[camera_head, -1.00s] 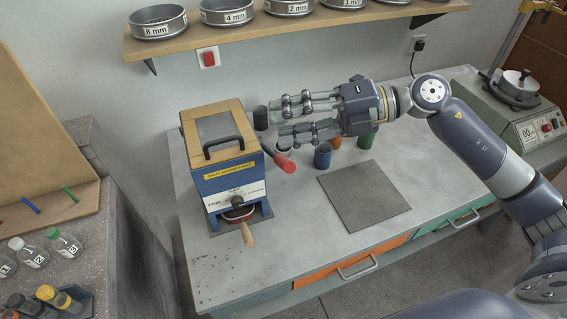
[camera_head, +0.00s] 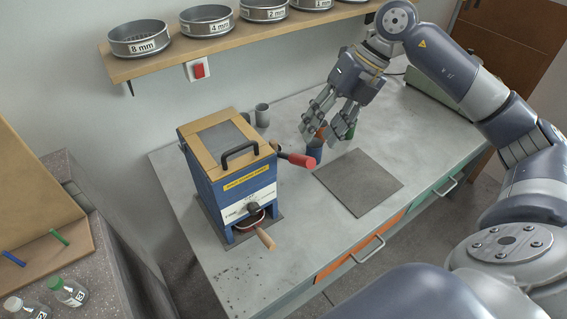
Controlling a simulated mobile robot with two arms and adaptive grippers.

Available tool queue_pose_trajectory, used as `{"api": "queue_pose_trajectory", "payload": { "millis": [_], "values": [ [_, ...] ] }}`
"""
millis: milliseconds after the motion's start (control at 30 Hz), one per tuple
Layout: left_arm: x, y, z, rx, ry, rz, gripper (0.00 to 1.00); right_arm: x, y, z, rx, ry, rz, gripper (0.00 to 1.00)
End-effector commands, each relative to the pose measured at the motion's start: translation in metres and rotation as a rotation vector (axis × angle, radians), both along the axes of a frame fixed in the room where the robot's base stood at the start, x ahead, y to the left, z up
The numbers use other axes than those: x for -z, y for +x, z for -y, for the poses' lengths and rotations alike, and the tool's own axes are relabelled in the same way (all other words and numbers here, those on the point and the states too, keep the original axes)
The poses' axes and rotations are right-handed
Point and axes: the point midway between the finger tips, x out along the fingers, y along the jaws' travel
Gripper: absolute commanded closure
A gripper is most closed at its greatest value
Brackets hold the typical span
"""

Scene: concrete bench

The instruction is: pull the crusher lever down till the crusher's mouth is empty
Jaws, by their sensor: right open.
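The crusher (camera_head: 223,185) is a blue box with a wooden top frame, a grey lid panel and a black carrying handle, standing on the bench. Its lever ends in a red grip (camera_head: 298,159) that sticks out to the right from the crusher's side. The crusher's mouth cannot be seen under the lid. A pan with a wooden handle (camera_head: 265,239) sits at the crusher's lower front. My right gripper (camera_head: 320,130) is open and empty, fingers pointing down by the cups, right of and behind the red grip and apart from it. My left gripper is not in view.
A dark mat (camera_head: 358,182) lies bare on the bench. A shelf (camera_head: 165,62) with sieves runs above.

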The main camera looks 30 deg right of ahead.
Motion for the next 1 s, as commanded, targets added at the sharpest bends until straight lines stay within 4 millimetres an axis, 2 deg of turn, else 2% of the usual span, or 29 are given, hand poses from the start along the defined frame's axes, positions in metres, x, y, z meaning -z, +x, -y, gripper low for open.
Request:
{"api": "queue_pose_trajectory", "payload": {
  "millis": [200, 333, 500, 700, 967, 1000],
  "values": [
    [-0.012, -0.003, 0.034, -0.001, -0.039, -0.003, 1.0, 0.032, 0.003, -0.018, -0.004, 0.004, -0.006, 0.58],
    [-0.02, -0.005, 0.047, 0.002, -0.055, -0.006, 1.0, 0.053, 0.006, -0.03, -0.004, 0.004, -0.004, 0.58],
    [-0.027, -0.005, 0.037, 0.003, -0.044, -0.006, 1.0, 0.076, 0.01, -0.041, -0.004, 0.005, -0.002, 0.58],
    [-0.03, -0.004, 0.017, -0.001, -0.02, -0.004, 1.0, 0.088, 0.011, -0.046, -0.003, 0.003, -0.001, 0.58],
    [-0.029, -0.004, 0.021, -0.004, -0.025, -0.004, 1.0, 0.09, 0.012, -0.046, -0.002, 0.003, 0.001, 0.58],
    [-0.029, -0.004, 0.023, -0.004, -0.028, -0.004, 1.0, 0.09, 0.012, -0.046, -0.002, 0.003, 0.001, 0.67]
  ]
}}
